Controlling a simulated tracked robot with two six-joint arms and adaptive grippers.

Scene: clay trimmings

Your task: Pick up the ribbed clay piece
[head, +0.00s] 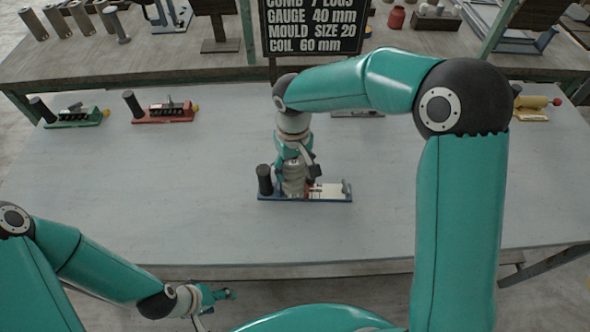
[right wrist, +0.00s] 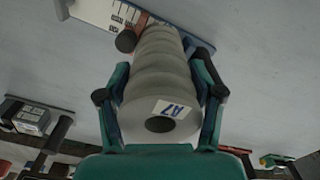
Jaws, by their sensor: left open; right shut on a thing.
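The ribbed clay piece (right wrist: 158,82) is a grey ribbed cylinder with a dark hole in its near end and a white label reading A7. In the right wrist view the teal and black fingers of my right gripper (right wrist: 160,108) are shut on its two sides. In the head view my right gripper (head: 293,168) is over a blue-edged board (head: 306,199), and the clay piece (head: 293,187) shows small below it. Whether the piece touches the board is unclear. My left gripper (head: 222,294) is open and empty, low in front of the table.
The board has a black post (head: 264,180) at its left end and a pale marked plate (head: 330,190). Green (head: 80,117) and red (head: 160,113) fixtures stand at the table's back left, a yellow one (head: 532,108) at the back right. The table's left front is clear.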

